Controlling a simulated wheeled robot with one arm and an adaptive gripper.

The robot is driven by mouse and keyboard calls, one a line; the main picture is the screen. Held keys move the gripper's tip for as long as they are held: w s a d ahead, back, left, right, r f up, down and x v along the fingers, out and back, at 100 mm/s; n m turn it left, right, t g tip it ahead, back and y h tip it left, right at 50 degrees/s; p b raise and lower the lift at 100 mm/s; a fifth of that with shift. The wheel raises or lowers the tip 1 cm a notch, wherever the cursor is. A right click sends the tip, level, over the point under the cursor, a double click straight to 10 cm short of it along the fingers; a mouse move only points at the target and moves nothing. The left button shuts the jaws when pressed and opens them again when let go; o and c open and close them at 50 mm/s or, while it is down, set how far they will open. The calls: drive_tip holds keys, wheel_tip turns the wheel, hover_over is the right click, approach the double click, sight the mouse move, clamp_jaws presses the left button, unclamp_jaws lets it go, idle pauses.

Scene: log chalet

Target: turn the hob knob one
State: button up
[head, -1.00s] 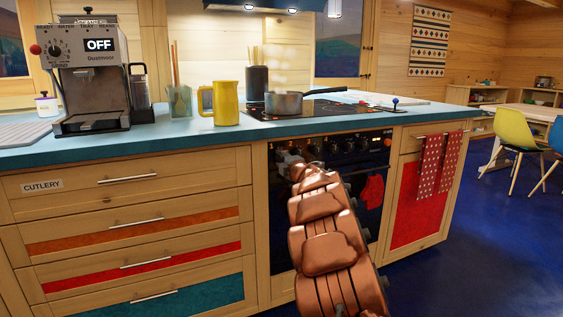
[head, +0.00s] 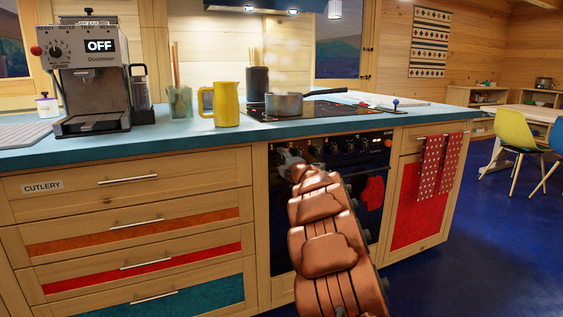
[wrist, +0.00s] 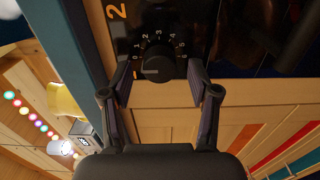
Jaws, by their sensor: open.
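In the wrist view a black round hob knob (wrist: 158,63) with a ring of small white numerals sits on the dark control panel. A pale mark on the knob points toward the left side of the picture. My gripper (wrist: 158,77) is open, with one finger to each side of this knob. I cannot tell whether the fingers touch it.
A saucepan (head: 284,104) stands on the black hob (head: 325,108), its handle to the right. A yellow jug (head: 226,104) stands left of it on the blue counter (head: 200,134). A red cloth (head: 372,193) hangs at the oven front.

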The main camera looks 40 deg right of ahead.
drive_tip(key=v, duration=1.1)
drive_tip(key=shift+s, duration=0.25)
drive_tip(key=shift+a, duration=0.1)
drive_tip(key=s+a+r+m+g+h+p, duration=0.4)
drive_tip(key=a+r+m+g+p, duration=0.35)
drive_tip(key=r+p, duration=0.65)
drive_tip(key=s+a+r+m+g+y+p, duration=0.2)
drive_tip(key=s+a+g+y+p, duration=0.1)
drive_tip(key=s+a+p, duration=0.5)
drive_tip(key=s+a+r+m+g+y+p, duration=0.2)
drive_tip(key=s+a+p, duration=0.7)
drive_tip(key=s+a, duration=0.5)
drive_tip(key=s+a+r+m+g+y+p, duration=0.3)
drive_tip(key=s+a+g+p, duration=0.3)
drive_tip(key=s+a, duration=0.5)
drive_tip(key=a+y+p, duration=0.1)
drive_tip(key=a+p, duration=0.1)
drive_tip(key=a, duration=0.5)
drive_tip(key=shift+s+a+y+p, duration=0.15)
drive_tip(key=shift+s+y+p, duration=0.25)
